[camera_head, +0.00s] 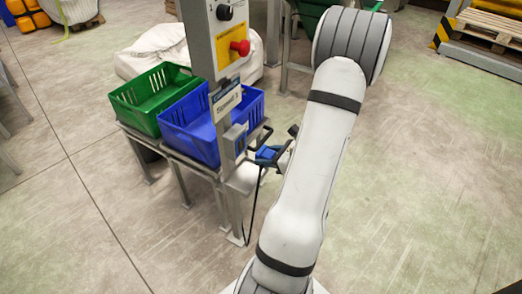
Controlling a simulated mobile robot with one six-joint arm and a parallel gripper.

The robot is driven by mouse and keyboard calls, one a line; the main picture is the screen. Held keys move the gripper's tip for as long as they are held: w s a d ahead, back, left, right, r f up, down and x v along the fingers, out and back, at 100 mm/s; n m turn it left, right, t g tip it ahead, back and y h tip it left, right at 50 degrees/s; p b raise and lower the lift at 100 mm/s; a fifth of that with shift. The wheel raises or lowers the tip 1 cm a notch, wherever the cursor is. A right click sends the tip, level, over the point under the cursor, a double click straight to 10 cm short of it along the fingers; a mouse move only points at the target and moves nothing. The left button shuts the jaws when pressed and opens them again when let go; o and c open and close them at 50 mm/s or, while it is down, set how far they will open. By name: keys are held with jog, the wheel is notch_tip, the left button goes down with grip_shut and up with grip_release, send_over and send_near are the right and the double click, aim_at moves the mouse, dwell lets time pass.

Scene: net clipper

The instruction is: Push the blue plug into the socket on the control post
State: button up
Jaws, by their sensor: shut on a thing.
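The control post (200,38) stands at the upper middle of the head view, with a red mushroom button and a black knob on its upper box. A grey box low on the post (236,140) faces my gripper; I cannot make out the socket opening. My gripper (268,155) is beside the post's right side, partly behind my arm, shut on a small blue thing, which looks like the blue plug (267,153). The plug is close to the post, but whether it touches or enters the socket cannot be told. A black cable (254,205) hangs down below it.
A green crate (135,112) and a blue crate (190,128) sit on a low metal stand left of the post. A white sack (150,50) lies behind them. A yellow-black barrier (470,45) with pallets is at the upper right. The floor at right is clear.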

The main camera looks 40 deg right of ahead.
aim_at(268, 153)
jog(key=shift+w, duration=0.2)
jog(key=shift+w+a, duration=0.3)
jog(key=shift+w, duration=0.55)
jog(key=shift+w+a, duration=0.3)
jog(key=shift+w, duration=0.6)
jog(key=shift+w+a, duration=0.3)
jog(key=shift+w, duration=0.55)
jog(key=shift+b, duration=0.5)
dwell(0.5)
jog(key=shift+w+a, duration=0.15)
jog(key=shift+w, duration=0.35)
jog(key=o, duration=1.1)
jog(key=v, duration=0.8)
jog(key=shift+p, duration=0.4)
